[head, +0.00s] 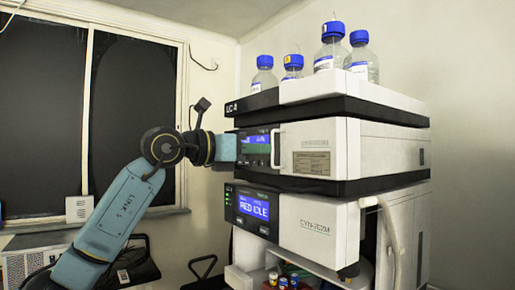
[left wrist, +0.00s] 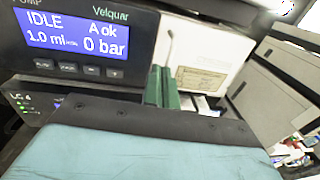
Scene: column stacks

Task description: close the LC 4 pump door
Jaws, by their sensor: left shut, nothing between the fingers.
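The LC 4 stack stands right of centre in the head view. Its pump is the upper module, with a lit display (head: 256,145) at left and a white door (head: 330,135) with a vertical handle (head: 275,148) and a label. In the left wrist view the pump display (left wrist: 78,32) reads IDLE and 0 bar, and the door (left wrist: 205,50) is to its right. I cannot tell whether the door is ajar or flush. My left gripper (left wrist: 162,86) is shut and empty, its green fingers just below the handle (left wrist: 170,48). In the head view its fingertips are hidden. My right gripper is out of view.
Several blue-capped bottles (head: 331,48) stand on top of the stack. A lower module (head: 315,225) with a blue display sits below the pump. A pale hose (head: 391,235) hangs at its right. Small vials (head: 283,281) stand beneath. Dark windows are behind my arm.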

